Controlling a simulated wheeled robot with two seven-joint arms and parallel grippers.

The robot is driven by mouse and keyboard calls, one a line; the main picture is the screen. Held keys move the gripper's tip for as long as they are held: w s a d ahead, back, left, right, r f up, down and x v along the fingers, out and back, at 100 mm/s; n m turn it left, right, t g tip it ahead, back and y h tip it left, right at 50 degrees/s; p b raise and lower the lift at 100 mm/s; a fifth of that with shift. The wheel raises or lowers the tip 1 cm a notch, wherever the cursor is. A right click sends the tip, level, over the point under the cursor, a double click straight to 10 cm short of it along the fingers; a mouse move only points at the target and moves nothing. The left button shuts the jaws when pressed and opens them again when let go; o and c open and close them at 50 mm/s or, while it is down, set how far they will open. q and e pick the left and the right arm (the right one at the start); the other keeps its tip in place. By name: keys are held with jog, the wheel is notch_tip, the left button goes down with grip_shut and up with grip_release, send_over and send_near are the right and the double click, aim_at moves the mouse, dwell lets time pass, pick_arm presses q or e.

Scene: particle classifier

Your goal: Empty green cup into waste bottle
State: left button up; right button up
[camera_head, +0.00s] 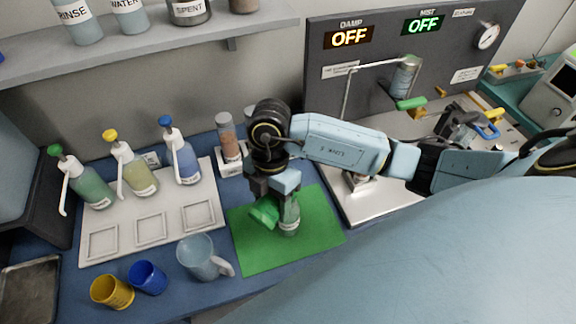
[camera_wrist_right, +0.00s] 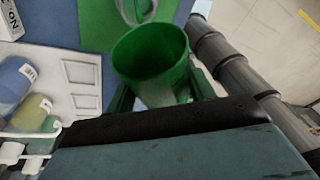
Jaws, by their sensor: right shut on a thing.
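The green cup (camera_head: 263,213) is tilted above the green mat (camera_head: 316,248) in the head view. My right gripper (camera_head: 273,196) is shut on it. The wrist view shows the cup (camera_wrist_right: 150,58) between the fingers, its open mouth facing the camera; I cannot make out its contents. A clear bottle (camera_head: 289,217) with a white label stands on the mat, just right of the cup and partly behind the gripper. Its label is too small to read, so I cannot tell if it is the waste bottle. I cannot tell whether the cup touches it. My left gripper is out of view.
A clear jug (camera_head: 197,258), a blue cup (camera_head: 148,278) and a yellow cup (camera_head: 112,292) stand at front left. Several pump bottles stand on a white tray (camera_head: 125,250). A shelf (camera_head: 150,40) holds labelled bottles, one marked SPENT (camera_head: 189,10). The mat's front is clear.

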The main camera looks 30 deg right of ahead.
jog(key=shift+w+d+r+g+y+p, duration=0.1)
jog(key=shift+d+r+g+y+p, duration=0.2)
jog(key=shift+y, duration=0.5)
jog(key=shift+w+d+r+g+y+p, duration=0.15)
jog(key=shift+r+g+y+p, duration=0.25)
jog(key=shift+y, duration=0.4)
dwell(3.2)
jog(key=shift+w+d+r+g+y, duration=0.1)
jog(key=shift+d+r+g+y, duration=0.2)
jog(key=shift+y, duration=0.35)
jog(key=shift+w+d+r+g+y, duration=0.15)
jog(key=shift+d+y, duration=0.2)
jog(key=shift+y, duration=0.3)
dwell(1.9)
